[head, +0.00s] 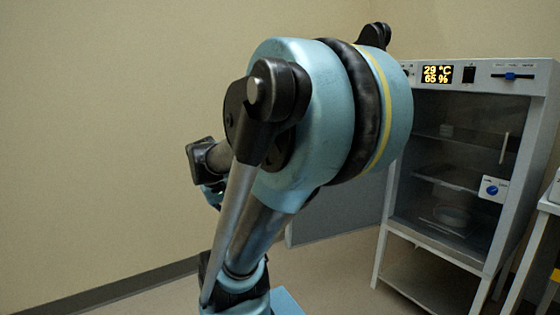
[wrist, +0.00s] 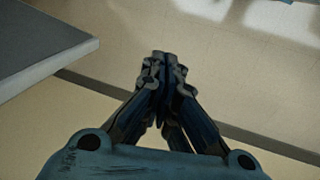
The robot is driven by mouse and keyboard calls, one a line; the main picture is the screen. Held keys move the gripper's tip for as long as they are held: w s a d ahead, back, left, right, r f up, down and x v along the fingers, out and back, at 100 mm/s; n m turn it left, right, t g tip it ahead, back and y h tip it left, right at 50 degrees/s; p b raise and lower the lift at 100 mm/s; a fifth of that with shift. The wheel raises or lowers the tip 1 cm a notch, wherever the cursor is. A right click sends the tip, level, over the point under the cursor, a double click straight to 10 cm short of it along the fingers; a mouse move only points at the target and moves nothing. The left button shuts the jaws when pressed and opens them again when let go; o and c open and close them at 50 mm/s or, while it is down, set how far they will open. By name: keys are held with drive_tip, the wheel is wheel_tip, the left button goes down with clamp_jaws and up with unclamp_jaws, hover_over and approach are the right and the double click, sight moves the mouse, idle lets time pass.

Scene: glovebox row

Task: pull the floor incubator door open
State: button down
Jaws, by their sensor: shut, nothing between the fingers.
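The floor incubator (head: 545,79) stands at the right in the head view, a grey cabinet on legs with a lit display reading 29 °C and 65 %. Its dark see-through door (head: 460,125) appears closed, with shelves showing behind it. A thin upright handle (head: 504,148) is near the door's right side, above a white plate with a blue knob (head: 492,190). My gripper (wrist: 165,57) is shut and empty in the wrist view, over bare floor and wall. No incubator handle shows there. My arm hides part of the incubator's left side in the head view.
A grey panel (head: 335,212) shows behind my arm, left of the incubator; what it belongs to is unclear. A grey slab edge (wrist: 45,50) is at the wrist view's left. A white table (head: 551,196) stands at the far right. Open floor lies before the incubator.

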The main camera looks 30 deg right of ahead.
drive_tip(key=w+d+r+m+g+h, duration=0.1)
drive_tip(key=w+d+r+g+h, duration=0.1)
drive_tip(key=w+d+r+h, duration=0.45)
drive_tip(key=w+d+r+g+h, duration=0.1)
drive_tip(key=w+d+r, duration=0.2)
drive_tip(key=w+d, duration=0.7)
drive_tip(key=w+d+m+g+h, duration=0.2)
drive_tip(key=w+d+g+h, duration=0.15)
drive_tip(key=w, duration=0.45)
drive_tip(key=w+d+m+g+h, duration=0.1)
drive_tip(key=w+d+g+h, duration=0.1)
drive_tip(key=w+d, duration=0.35)
drive_tip(key=s+d, duration=0.6)
drive_tip(key=d, duration=0.1)
drive_tip(key=shift+s+d+f, duration=0.15)
drive_tip(key=shift+f, duration=0.05)
drive_tip(key=shift+t, duration=0.25)
